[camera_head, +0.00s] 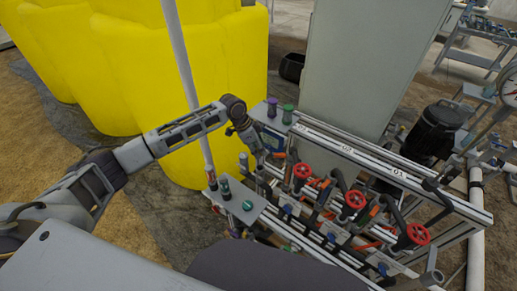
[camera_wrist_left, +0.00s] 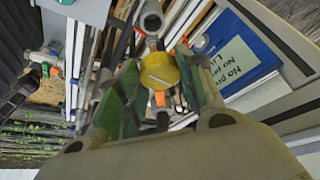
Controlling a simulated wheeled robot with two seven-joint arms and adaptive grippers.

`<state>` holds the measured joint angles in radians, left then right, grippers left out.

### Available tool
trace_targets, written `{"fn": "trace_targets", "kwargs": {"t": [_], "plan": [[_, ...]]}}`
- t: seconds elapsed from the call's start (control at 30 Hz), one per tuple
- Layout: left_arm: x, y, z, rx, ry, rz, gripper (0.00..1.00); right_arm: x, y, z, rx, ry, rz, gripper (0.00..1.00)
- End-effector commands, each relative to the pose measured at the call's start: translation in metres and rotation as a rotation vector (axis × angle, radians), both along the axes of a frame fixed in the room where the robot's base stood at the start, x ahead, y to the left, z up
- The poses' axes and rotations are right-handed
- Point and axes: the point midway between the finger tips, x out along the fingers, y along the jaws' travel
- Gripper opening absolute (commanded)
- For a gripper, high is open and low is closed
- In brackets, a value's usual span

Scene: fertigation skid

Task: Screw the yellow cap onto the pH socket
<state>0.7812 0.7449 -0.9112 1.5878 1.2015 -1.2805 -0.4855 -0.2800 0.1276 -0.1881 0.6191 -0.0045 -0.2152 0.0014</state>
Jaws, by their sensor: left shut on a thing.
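The yellow cap (camera_wrist_left: 160,70) shows between the green-padded fingers of my left gripper (camera_wrist_left: 163,88) in the left wrist view. The gripper is shut on it, and the cap's round face with a pale line across it looks toward the camera. In the head view my left gripper (camera_head: 260,151) is at the left end of the skid's rails, and the cap cannot be made out there. A grey open pipe end (camera_wrist_left: 151,20) lies just beyond the cap in the wrist view. I cannot tell whether it is the pH socket. My right gripper is not in view.
Purple (camera_head: 272,107) and green (camera_head: 287,114) capped items stand on a grey shelf behind the gripper. Red handwheels (camera_head: 354,199) and pipes crowd the skid to the right. A small grey shelf (camera_head: 238,211) is in front. Yellow tanks (camera_head: 130,75) stand behind my arm.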

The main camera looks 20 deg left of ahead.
Motion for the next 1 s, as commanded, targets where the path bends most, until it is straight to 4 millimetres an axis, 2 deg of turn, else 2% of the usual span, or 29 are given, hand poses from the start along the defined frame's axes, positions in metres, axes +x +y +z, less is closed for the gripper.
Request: {"fn": "trace_targets", "kwargs": {"t": [0.3, 0.8, 1.0], "plan": [[-0.003, 0.000, -0.003, 0.000, 0.001, 0.000, 0.25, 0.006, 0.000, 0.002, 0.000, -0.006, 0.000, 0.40], [-0.029, -0.015, -0.024, -0.001, 0.002, -0.013, 0.25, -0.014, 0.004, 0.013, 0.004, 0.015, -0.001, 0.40], [-0.038, -0.024, -0.029, -0.001, 0.002, -0.019, 0.25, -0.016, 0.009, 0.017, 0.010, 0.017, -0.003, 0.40]]}}
